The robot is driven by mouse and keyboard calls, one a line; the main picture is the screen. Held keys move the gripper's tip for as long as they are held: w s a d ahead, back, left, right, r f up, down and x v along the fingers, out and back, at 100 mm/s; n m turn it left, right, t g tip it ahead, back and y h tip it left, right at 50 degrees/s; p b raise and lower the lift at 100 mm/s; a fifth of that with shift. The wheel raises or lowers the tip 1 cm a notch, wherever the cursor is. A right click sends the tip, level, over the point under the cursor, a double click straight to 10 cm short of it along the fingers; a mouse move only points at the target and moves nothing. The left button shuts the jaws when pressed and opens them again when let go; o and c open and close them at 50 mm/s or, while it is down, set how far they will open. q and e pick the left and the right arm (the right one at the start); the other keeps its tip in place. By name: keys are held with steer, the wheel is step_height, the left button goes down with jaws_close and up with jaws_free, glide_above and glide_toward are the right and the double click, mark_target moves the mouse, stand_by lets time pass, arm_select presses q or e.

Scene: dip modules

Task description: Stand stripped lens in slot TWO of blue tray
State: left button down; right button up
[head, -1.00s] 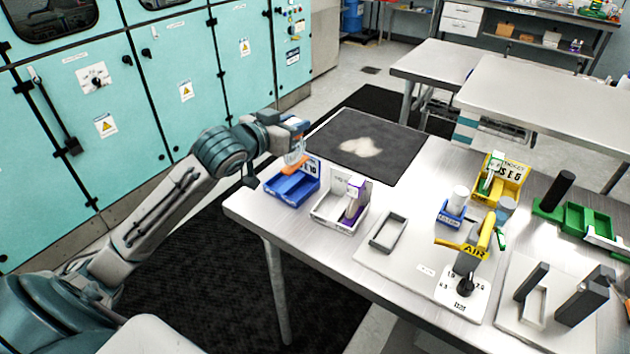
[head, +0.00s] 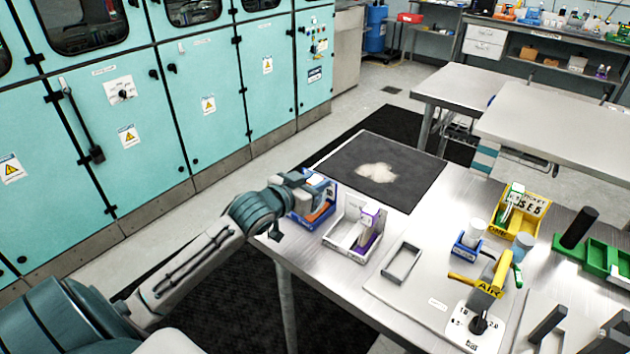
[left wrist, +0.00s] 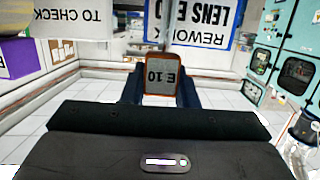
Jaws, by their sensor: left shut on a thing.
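The blue tray (head: 300,221) stands at the table's left corner, mostly hidden behind my left gripper (head: 317,206). The gripper is down at the tray, shut on an orange-framed lens (head: 319,214). In the left wrist view the lens (left wrist: 166,74) sits between the dark fingers, its grey face marked E 10. Beyond it in that view is the tray's white, blue-edged label (left wrist: 205,22), reading REWORK LENS E 10 upside down. The tray's slots and the lens's lower edge are hidden, so I cannot tell which slot it is over. My right gripper is out of view.
A white tray (head: 331,243) with a purple-and-white item (head: 367,228) stands close right of the blue tray. Further right are a grey frame (head: 402,261), a yellow AIR tool (head: 490,280) and a yellow bin (head: 525,222). A dark mat (head: 400,190) lies behind.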

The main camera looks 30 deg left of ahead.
arm_select(q)
steer(key=shift+w+f, duration=0.1)
steer(key=c, duration=1.3)
jaws_free()
steer(key=shift+o, duration=0.8)
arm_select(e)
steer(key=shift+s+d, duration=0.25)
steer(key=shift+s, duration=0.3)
arm_select(q)
steer(key=shift+s+a, duration=0.1)
steer(key=shift+s, duration=0.35)
steer(key=v, duration=0.6)
steer(key=shift+r, duration=0.3)
steer(key=p+v, duration=0.3)
steer(key=v, duration=0.2)
steer(key=shift+p, duration=0.3)
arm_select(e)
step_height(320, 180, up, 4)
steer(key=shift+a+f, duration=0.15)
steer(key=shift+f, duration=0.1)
